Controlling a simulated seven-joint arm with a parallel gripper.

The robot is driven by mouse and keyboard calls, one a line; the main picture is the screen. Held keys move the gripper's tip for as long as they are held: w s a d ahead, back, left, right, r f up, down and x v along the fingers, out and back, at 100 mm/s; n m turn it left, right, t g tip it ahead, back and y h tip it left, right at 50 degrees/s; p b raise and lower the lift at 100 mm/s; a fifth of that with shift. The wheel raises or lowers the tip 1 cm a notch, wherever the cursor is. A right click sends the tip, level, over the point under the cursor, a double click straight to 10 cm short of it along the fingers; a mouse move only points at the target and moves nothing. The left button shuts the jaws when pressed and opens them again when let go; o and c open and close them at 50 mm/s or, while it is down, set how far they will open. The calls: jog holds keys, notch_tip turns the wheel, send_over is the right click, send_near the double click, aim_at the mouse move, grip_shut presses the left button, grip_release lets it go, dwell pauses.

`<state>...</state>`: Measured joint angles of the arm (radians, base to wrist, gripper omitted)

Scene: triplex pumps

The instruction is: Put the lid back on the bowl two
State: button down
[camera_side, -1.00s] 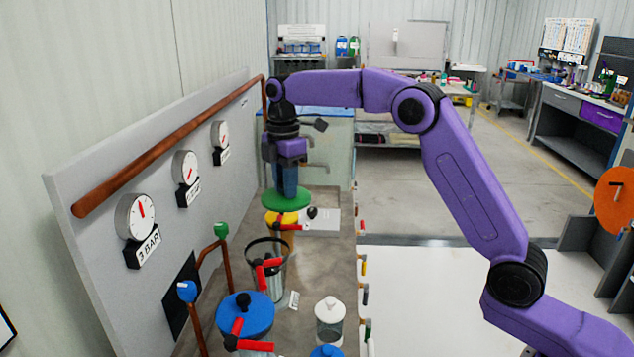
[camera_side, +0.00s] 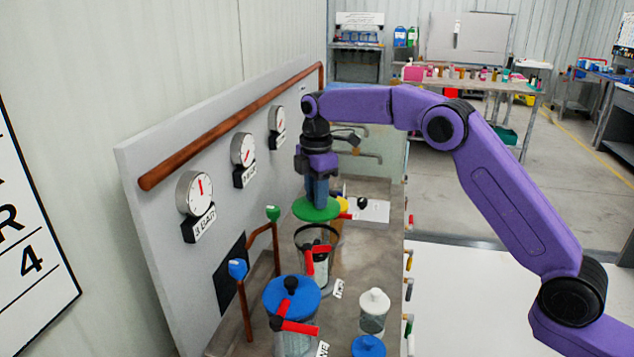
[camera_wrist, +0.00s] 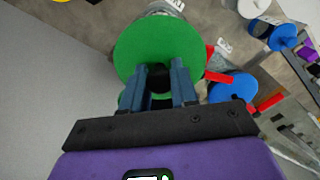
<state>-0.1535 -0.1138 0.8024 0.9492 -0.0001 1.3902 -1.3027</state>
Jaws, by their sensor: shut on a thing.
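My gripper (camera_side: 317,196) is shut on the black knob of a green lid (camera_side: 316,209), which hangs level below it. In the wrist view the fingers of my gripper (camera_wrist: 160,88) close on the knob of the green lid (camera_wrist: 150,40). A clear open bowl (camera_side: 319,272) with a dark rim stands in the middle of the bench, nearer the camera than the lid. In the wrist view the lid hides most of the bowl.
A bowl with a blue lid (camera_side: 291,297) stands in front, with red-handled valves beside it. A yellow lid (camera_side: 342,203) shows behind the green one. White (camera_side: 374,301) and blue (camera_side: 368,346) lidded jars stand right. Gauges (camera_side: 195,192) and a copper pipe (camera_side: 235,125) line the left panel.

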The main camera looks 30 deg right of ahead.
jog(key=shift+f, duration=3.4)
jog(key=shift+f, duration=0.2)
jog(key=shift+c, duration=1.5)
grip_release()
jog(key=shift+r, duration=0.1)
jog(key=shift+r, duration=3.4)
jog(key=shift+c, duration=0.4)
